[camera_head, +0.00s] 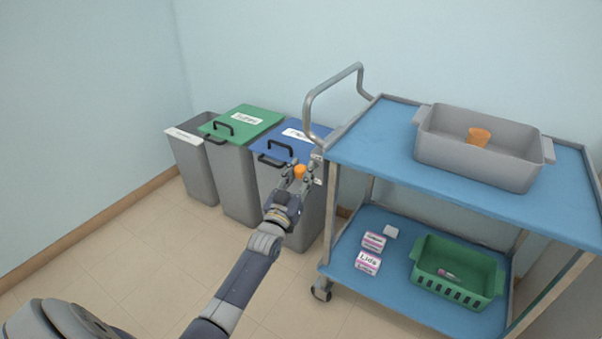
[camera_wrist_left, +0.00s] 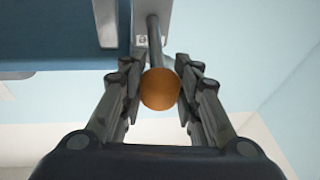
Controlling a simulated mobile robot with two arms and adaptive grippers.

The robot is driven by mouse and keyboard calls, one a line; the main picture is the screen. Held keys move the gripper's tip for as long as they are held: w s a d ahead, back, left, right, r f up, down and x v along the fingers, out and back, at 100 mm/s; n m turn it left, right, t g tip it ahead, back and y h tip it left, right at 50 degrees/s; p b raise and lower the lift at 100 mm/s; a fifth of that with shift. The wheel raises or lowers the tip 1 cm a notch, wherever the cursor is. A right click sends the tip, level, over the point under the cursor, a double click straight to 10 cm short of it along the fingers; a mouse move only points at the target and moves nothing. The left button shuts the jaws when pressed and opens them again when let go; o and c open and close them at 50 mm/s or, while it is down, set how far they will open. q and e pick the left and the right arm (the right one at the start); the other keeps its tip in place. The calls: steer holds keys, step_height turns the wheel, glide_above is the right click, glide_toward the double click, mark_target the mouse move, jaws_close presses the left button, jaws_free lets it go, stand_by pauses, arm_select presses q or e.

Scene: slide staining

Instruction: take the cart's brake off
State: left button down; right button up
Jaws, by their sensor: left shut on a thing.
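The cart (camera_head: 385,156) is a two-shelf trolley with blue shelves and a grey metal frame. An orange ball knob (camera_head: 299,171) sits by its left corner, below the push handle (camera_head: 309,106). In the left wrist view the knob (camera_wrist_left: 160,89) is on the end of a dark lever (camera_wrist_left: 154,40) that runs to a bracket on the cart. My left gripper (camera_head: 299,174) is shut on the knob, with a finger on each side of it. My right gripper is in neither view.
A grey tub (camera_head: 450,155) holding an orange cup (camera_head: 479,137) stands on the top shelf. The lower shelf carries a green basket (camera_head: 428,276) and small labelled boxes (camera_head: 369,262). Three bins, one green-lidded (camera_head: 262,117) and one blue-lidded (camera_head: 268,149), stand left, close to my gripper.

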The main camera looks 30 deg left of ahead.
arm_select(q)
steer(key=shift+r, duration=0.55)
steer(key=c, duration=1.2)
jaws_free()
steer(key=shift+s, duration=0.1)
steer(key=shift+f, duration=0.15)
steer(key=shift+f, duration=0.1)
steer(key=shift+s, duration=0.1)
steer(key=shift+s+d+f, duration=0.1)
steer(key=shift+s+f, duration=0.05)
steer(key=shift+s, duration=0.1)
steer(key=v, duration=1.1)
steer(key=shift+s, duration=0.1)
